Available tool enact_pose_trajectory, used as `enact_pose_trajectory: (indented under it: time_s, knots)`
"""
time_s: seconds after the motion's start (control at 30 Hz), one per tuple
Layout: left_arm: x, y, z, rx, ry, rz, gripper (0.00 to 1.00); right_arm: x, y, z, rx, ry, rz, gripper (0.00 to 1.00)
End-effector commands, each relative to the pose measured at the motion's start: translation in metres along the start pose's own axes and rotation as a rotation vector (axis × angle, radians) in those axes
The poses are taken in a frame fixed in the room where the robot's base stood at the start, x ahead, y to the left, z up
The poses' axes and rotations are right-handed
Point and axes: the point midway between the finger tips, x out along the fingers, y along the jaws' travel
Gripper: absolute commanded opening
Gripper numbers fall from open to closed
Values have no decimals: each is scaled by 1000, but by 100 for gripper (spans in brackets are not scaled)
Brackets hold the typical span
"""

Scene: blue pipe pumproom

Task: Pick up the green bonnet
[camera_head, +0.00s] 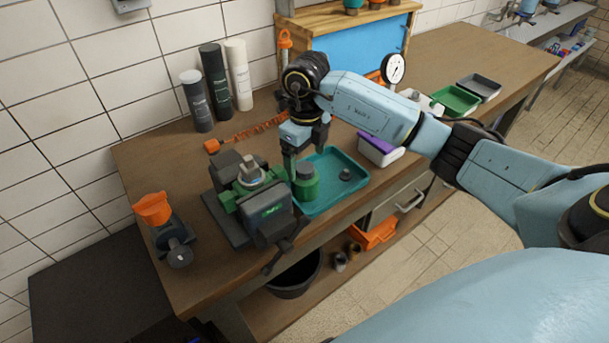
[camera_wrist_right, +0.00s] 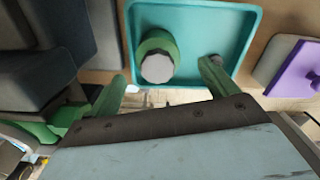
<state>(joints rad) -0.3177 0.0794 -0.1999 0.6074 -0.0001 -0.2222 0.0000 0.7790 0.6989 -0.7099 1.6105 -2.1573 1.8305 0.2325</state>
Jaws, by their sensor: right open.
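The green bonnet (camera_head: 306,186) stands in the left part of the teal tray (camera_head: 329,207) on the workbench. It has a green body and a grey faceted top. In the right wrist view, the bonnet (camera_wrist_right: 157,45) shows within the tray (camera_wrist_right: 200,10), between the spread fingers. My right gripper (camera_head: 307,150) is open and empty, pointing down just above the bonnet; its fingers (camera_wrist_right: 164,78) show on either side of it. I cannot tell whether they touch it. My left gripper is not in view.
A bench vise (camera_head: 262,215) holding a green valve body (camera_head: 249,178) stands close left of the tray. A small dark part (camera_head: 345,174) lies in the tray. A purple-lidded box (camera_head: 379,149) sits to its right. Three bottles (camera_head: 216,85) stand at the wall.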

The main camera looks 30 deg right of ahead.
Motion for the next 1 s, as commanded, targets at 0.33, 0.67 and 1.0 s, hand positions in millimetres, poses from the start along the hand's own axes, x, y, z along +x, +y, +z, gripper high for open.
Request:
enact_pose_trajectory:
  time_s: [0.33,0.67,1.0]
  knots:
    - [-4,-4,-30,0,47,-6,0,40,4,-1,1,3,2,85]
    - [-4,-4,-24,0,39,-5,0,56,3,-1,-1,-1,0,85]
    - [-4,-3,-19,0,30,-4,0,56,3,-1,0,-1,0,51]
